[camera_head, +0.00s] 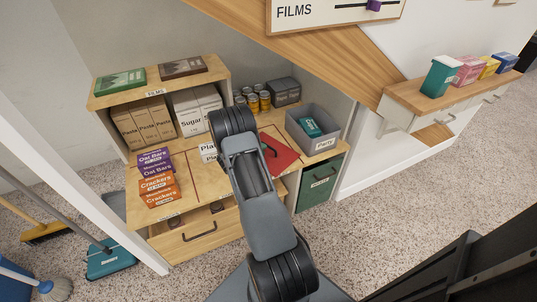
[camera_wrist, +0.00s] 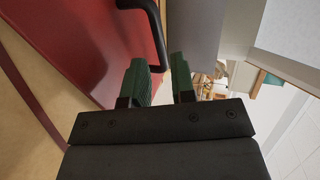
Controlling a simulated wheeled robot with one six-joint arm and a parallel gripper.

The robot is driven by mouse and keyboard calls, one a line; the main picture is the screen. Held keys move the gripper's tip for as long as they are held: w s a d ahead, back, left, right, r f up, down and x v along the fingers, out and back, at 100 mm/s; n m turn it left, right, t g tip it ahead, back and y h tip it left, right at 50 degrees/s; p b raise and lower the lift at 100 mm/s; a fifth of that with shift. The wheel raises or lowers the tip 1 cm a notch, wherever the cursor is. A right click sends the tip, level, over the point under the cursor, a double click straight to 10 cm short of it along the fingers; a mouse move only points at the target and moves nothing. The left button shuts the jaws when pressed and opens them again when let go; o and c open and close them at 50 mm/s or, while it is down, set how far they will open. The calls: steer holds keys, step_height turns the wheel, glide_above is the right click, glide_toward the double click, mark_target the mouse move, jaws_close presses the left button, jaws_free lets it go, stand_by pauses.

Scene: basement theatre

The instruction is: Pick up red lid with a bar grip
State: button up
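The red lid (camera_head: 287,157) lies on the wooden counter, left of the grey bin and partly hidden behind my arm in the head view. Its black bar grip (camera_head: 268,148) shows beside my arm. In the wrist view the red lid (camera_wrist: 75,40) fills the upper left, and the dark bar grip (camera_wrist: 153,28) curves down toward my fingertips. My gripper (camera_wrist: 158,62) is open, its two green-padded fingers apart. The bar's lower end appears in line with the gap between them; I cannot tell whether it is inside or touching. In the head view my arm hides the fingers.
A grey bin (camera_head: 301,134) stands right of the lid, above a green drawer (camera_head: 319,184). Cans (camera_head: 259,101) and a dark grey box (camera_head: 284,92) stand behind. Orange Crackers boxes (camera_head: 160,189) are at left. Sugar bags (camera_head: 196,111) stand in the shelf.

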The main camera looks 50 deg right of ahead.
mark_target(268, 150)
steer(key=shift+b+x, duration=0.7)
steer(key=shift+x, duration=2.05)
steer(key=shift+w, duration=0.1)
jaws_close()
